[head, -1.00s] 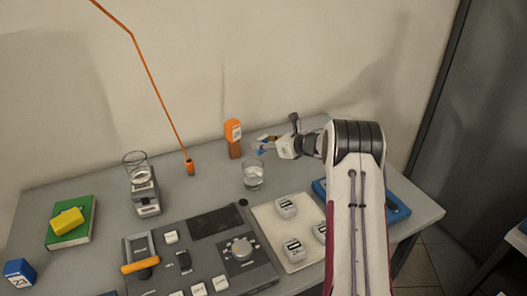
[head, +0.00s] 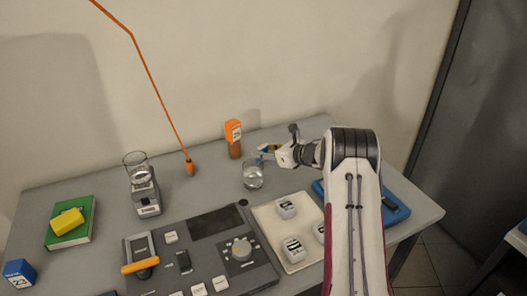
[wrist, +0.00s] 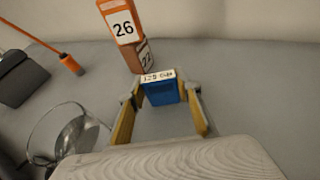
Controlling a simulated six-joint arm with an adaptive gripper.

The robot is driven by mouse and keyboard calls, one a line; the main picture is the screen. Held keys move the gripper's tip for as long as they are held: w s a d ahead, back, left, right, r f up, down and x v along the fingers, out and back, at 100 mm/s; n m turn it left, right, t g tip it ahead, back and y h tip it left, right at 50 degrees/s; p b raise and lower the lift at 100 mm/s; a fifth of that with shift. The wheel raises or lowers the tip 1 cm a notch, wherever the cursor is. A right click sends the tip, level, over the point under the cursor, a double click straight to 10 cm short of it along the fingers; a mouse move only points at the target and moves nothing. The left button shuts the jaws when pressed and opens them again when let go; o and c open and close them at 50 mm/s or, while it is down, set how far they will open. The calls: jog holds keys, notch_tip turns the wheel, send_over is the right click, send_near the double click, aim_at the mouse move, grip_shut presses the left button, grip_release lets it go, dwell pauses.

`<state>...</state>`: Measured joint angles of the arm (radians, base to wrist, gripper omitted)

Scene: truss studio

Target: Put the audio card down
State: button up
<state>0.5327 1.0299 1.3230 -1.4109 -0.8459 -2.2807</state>
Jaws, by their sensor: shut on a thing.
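The audio card appears to be the small blue block (wrist: 162,93) with a white printed label, between my fingertips in the wrist view. My gripper (wrist: 163,97) is shut on it, with one yellow finger at each side. In the head view my gripper (head: 268,151) is at the back of the grey table, right of the orange block and behind the glass. The card is small and partly hidden there. I cannot tell whether it touches the table.
An orange block (head: 233,130) marked 26 stands on a brown block (wrist: 141,56), close to the card. A glass (head: 253,176) stands just in front. A white tray (head: 262,222) with labelled cubes and a blue tray (head: 398,206) lie nearer. Table right of the card looks clear.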

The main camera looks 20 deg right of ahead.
jog(key=shift+f, duration=0.15)
jog(key=o, duration=1)
jog(key=shift+r, duration=0.2)
jog(key=v, duration=1.2)
jog(key=shift+r, duration=0.1)
